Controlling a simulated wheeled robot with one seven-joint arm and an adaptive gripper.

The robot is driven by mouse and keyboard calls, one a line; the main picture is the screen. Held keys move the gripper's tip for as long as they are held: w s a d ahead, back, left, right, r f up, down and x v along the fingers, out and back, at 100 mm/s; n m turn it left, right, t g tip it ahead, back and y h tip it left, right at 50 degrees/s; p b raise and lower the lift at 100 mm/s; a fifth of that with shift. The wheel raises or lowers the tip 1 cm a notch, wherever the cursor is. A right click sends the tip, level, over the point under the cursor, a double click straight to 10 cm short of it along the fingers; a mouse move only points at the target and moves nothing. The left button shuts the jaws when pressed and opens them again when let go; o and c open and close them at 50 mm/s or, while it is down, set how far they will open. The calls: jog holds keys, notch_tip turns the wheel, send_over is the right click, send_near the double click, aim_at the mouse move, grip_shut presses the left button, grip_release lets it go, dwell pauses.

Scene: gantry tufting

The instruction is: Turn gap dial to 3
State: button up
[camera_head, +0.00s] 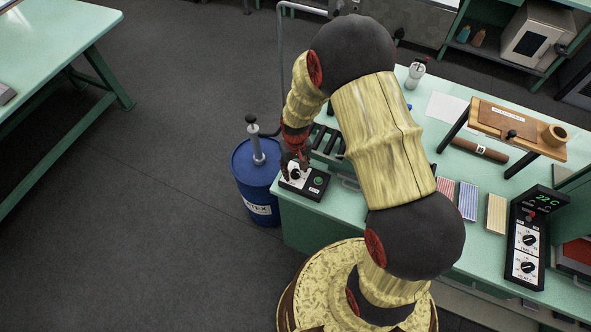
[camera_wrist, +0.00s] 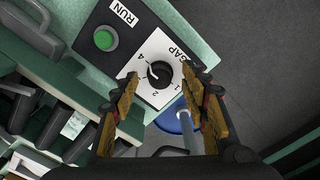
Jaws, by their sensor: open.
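The gap dial (camera_wrist: 160,74) is a black knob on a white plate marked GAP, with a 4, a 2 and a 1 readable around it. I cannot tell exactly which number its pointer meets. In the wrist view my gripper (camera_wrist: 161,84) is open, its two yellow-brown fingers apart on either side of the knob's near side, with nothing between them. The dial sits on a dark control box (camera_wrist: 88,20) with a green RUN button (camera_wrist: 105,39). In the head view my gripper (camera_head: 293,160) is just over the box (camera_head: 313,194), partly covering the dial.
The box stands at the left corner of a green bench (camera_head: 350,205). A blue latex drum (camera_head: 258,185) with a pump stands beside that corner. A roller unit (camera_head: 325,141) lies behind the box. A second dial panel (camera_head: 527,240) stands at the right.

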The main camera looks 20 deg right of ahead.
jog(key=shift+f, duration=0.35)
jog(key=shift+c, duration=0.2)
jog(key=c, duration=1.1)
jog(key=shift+n, duration=0.3)
jog(key=n+b, duration=0.1)
jog(key=n, duration=0.4)
jog(key=shift+n, duration=0.3)
jog(key=n+b, duration=0.1)
jog(key=n, duration=0.4)
jog(key=shift+n, duration=0.4)
jog(key=o, duration=1)
